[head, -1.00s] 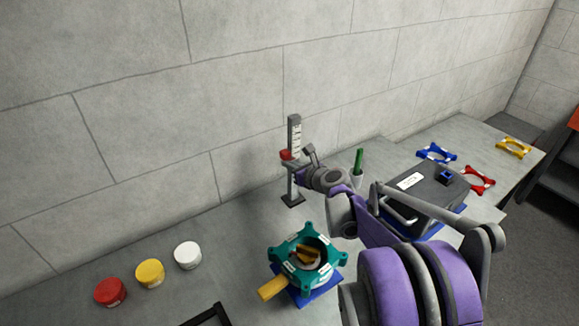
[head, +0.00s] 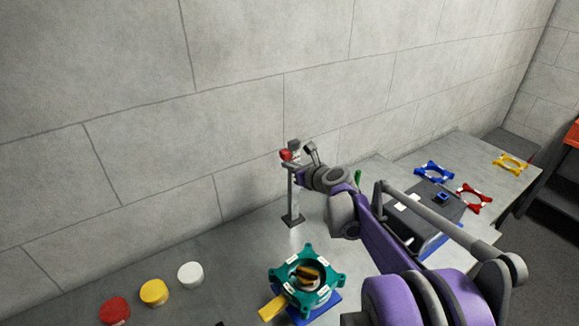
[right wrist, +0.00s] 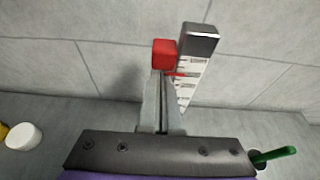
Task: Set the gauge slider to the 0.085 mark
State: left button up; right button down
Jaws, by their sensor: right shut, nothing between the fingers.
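The gauge is a dark upright post with a white marked scale, standing on a small base (head: 293,220) in the head view. Its red slider (head: 286,155) is near the top of the post. In the right wrist view the red slider block (right wrist: 164,53) sits left of the gauge's dark top (right wrist: 198,38), and a thin red pointer crosses the scale (right wrist: 188,88). My right gripper (head: 294,166) is shut and empty, its fingertips (right wrist: 160,76) just under the red block, seemingly touching it. The mark numbers are too small to read. My left gripper is not in view.
A teal hub (head: 307,278) with a yellow handle stands in front of the gauge. A dark box machine (head: 425,205) is at right. Red, yellow and white (head: 190,274) pots are at front left. A green pen (right wrist: 273,155) stands close by. A wall (head: 240,100) rises behind.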

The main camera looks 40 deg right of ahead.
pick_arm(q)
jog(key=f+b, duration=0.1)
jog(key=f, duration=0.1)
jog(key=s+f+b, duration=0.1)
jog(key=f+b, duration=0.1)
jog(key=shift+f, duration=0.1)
pick_arm(e)
notch_tip(320, 180, down, 5)
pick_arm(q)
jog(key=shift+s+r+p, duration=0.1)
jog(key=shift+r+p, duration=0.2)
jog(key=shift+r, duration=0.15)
pick_arm(e)
jog(key=d+r+v, duration=0.1)
jog(key=v, duration=0.9)
jog(key=w+r+n+g+p, duration=0.1)
jog(key=w+r+n+g, duration=0.15)
jog(key=r+n, duration=1.1)
jog(key=w+r+n+g, duration=0.1)
jog(key=r+n+g, duration=0.3)
jog(key=n, duration=1.8)
pick_arm(q)
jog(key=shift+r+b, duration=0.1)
jog(key=shift+b, duration=0.3)
pick_arm(e)
jog(key=w+f+t, duration=0.1)
jog(key=w+f, duration=0.5)
jog(key=f, duration=0.4)
jog(key=shift+w, duration=0.4)
